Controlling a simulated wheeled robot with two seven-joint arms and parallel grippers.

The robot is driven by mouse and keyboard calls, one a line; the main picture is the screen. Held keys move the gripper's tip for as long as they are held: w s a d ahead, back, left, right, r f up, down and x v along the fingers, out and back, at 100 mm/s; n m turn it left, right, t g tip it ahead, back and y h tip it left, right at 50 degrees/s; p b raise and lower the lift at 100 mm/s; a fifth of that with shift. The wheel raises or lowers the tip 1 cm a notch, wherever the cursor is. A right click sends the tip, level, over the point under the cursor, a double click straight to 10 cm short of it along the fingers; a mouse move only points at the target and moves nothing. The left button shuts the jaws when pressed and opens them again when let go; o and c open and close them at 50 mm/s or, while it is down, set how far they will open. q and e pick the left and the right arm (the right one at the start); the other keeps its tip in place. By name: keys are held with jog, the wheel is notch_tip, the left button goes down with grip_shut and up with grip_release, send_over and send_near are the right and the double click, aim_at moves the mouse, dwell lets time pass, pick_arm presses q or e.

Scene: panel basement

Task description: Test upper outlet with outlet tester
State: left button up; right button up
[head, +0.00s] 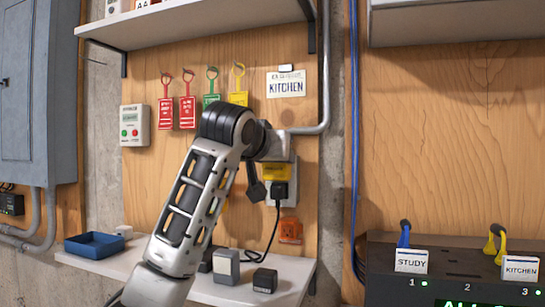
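A white outlet plate (289,197) is on the wooden panel below the KITCHEN sign (286,84). A black plug (280,190) sits in its lower part, with a black cord hanging down. A yellow piece (278,173) shows just above the plug; I cannot tell whether it is a tester or a label. The upper part of the outlet is hidden behind my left gripper (276,147). My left arm rises from the lower left and its hand reaches the outlet. The fingertips and anything held are not clear. My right gripper is not in view.
A shelf (200,22) overhangs the panel. Red, green and yellow tags (187,110) hang beside a white box (135,125). A lower ledge holds a blue tray (94,244) and small blocks (265,280). A black unit (455,262) stands at right.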

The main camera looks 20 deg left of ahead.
pick_arm(q)
jog(key=shift+w+p, duration=0.35)
jog(key=shift+p, duration=0.4)
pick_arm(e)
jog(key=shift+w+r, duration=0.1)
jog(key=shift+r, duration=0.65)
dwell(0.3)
pick_arm(q)
jog(key=o, duration=1.2)
jog(key=shift+b+v, duration=1.35)
jog(key=shift+v, duration=6.65)
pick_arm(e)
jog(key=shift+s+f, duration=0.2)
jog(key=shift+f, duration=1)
